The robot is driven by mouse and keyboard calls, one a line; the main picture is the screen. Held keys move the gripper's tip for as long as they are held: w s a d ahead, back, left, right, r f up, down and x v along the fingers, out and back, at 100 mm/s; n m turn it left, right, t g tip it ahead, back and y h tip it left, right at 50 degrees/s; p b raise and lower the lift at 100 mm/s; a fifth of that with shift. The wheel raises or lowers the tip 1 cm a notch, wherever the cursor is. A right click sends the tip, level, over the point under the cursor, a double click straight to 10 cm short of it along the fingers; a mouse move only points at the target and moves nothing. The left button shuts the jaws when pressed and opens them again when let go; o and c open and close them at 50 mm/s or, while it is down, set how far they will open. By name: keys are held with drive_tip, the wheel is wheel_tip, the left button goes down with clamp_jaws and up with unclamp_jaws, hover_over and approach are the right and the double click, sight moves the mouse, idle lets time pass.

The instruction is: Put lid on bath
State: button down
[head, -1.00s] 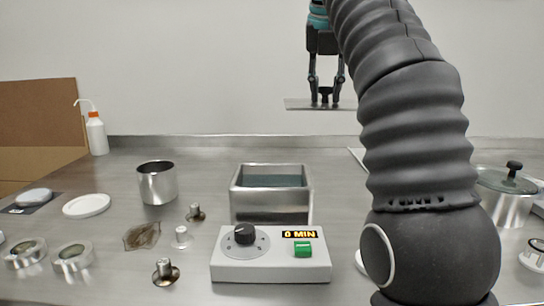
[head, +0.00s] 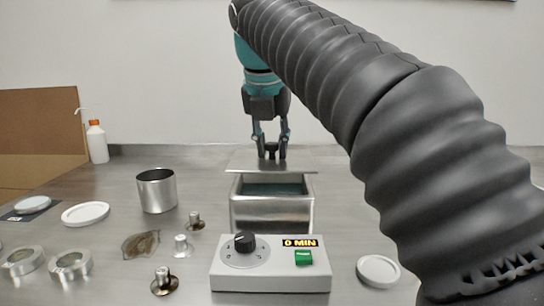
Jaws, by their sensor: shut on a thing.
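The bath (head: 272,213) is a square metal tank in the middle of the bench, with dark liquid inside, behind a white control box (head: 271,264) reading 0 MIN. My gripper (head: 271,155) is shut on the dark knob of the flat metal lid (head: 245,166). The lid looks level, over the back part of the bath. Its front edge appears above the bath's rim, and the bath's front opening shows below it. I cannot tell exactly how high the lid is above the rim.
A metal cup (head: 157,191) stands left of the bath. Small metal pegs (head: 183,246), white round lids (head: 86,213) and ring-shaped dishes (head: 70,265) lie to the left. A wash bottle (head: 97,142) stands at the back left. A white disc (head: 378,270) lies to the right.

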drive_tip(key=shift+f, duration=0.85)
drive_tip(key=shift+f+b, duration=0.4)
drive_tip(key=shift+f, duration=0.25)
drive_tip(key=c, duration=0.9)
unclamp_jaws()
drive_tip(key=shift+w+p+v, duration=0.2)
drive_tip(key=shift+p+v, duration=0.7)
drive_tip(key=shift+v, duration=5.65)
drive_tip(key=shift+r, duration=0.1)
drive_tip(key=shift+s, duration=0.1)
